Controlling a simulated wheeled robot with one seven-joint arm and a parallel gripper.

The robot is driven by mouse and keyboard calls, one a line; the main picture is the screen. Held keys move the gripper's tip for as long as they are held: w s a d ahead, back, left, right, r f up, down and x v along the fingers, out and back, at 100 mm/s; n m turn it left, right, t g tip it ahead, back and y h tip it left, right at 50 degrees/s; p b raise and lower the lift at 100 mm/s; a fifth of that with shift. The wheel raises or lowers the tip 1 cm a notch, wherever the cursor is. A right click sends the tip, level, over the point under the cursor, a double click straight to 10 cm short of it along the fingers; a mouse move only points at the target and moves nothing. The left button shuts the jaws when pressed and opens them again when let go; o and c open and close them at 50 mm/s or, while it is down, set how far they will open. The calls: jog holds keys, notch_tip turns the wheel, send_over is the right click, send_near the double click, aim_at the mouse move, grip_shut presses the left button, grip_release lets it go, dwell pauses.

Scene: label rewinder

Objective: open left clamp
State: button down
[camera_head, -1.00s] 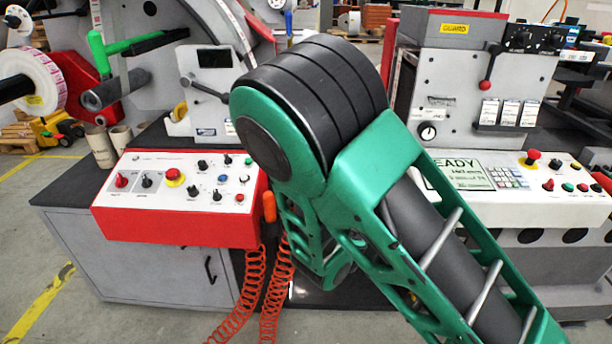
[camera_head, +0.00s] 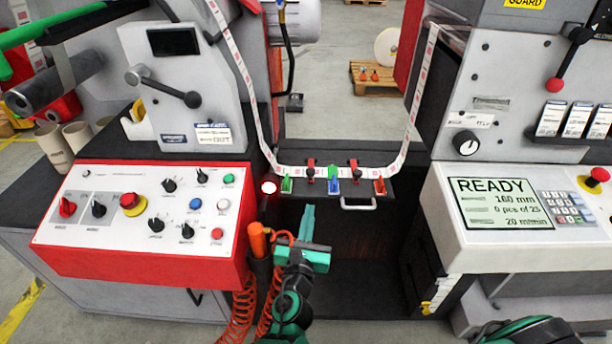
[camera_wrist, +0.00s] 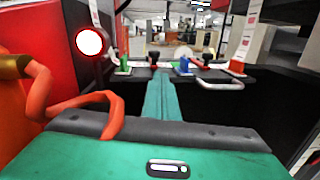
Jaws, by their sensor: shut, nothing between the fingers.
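A small splice table (camera_head: 350,187) stands between the two machine housings, with the label web (camera_head: 345,172) lying across it. On it are two red levers with dark knobs, a left one (camera_head: 311,169) and a right one (camera_head: 354,167). Green (camera_head: 287,184), blue (camera_head: 333,186) and orange (camera_head: 380,186) pieces sit along the front edge. Which parts form the left clamp I cannot tell for sure. My gripper (camera_head: 308,210) is shut and empty, in front of and below the table edge. In the wrist view its closed fingers (camera_wrist: 161,75) point at the left red lever (camera_wrist: 154,58), apart from it.
The red control box (camera_head: 150,220) stands at left, with a glowing round lamp (camera_head: 269,187) beside the table. An orange-handled tool (camera_head: 259,240) and coiled orange hose (camera_head: 245,300) hang close by my arm. A metal handle (camera_head: 358,203) projects from the table front. The READY panel (camera_head: 500,200) is at right.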

aim_at(309, 177)
jog(key=shift+n, duration=0.3)
jog(key=w, duration=1)
jog(key=shift+w+r, duration=0.2)
jog(key=shift+r+y, duration=0.1)
jog(key=shift+y, duration=0.2)
